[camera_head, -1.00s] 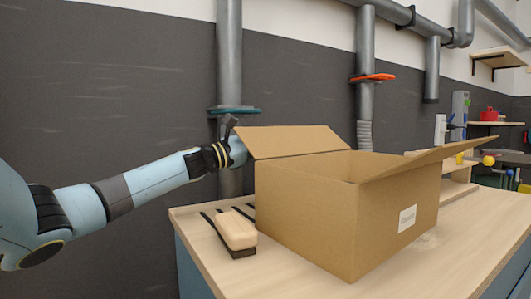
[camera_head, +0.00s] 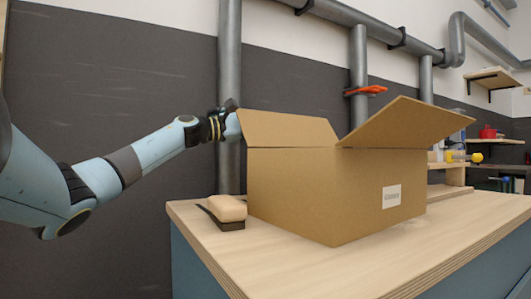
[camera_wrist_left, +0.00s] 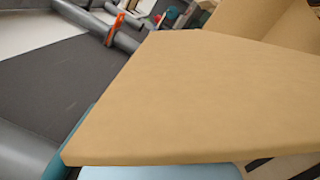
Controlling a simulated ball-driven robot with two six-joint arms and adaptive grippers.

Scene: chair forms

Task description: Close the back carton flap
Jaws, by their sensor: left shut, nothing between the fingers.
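An open cardboard carton (camera_head: 310,190) stands on the workbench, a white label on its right-hand side. Its back flap (camera_head: 287,129) stands up, tilted outward, on the left and far part of the opening. Another flap (camera_head: 405,122) sticks up and out to the right. My left gripper (camera_head: 229,106) is at the back flap's outer left end, partly hidden behind it; contact cannot be told. It looks shut and empty. In the left wrist view a flap (camera_wrist_left: 190,95) fills the middle, and the fingers cannot be made out. My right gripper is in neither view.
A brush (camera_head: 225,210) with a pale top lies on the workbench (camera_head: 350,265) left of the carton. A vertical grey pipe (camera_head: 229,60) rises behind my left gripper. Dark wall stands behind. The bench front is clear.

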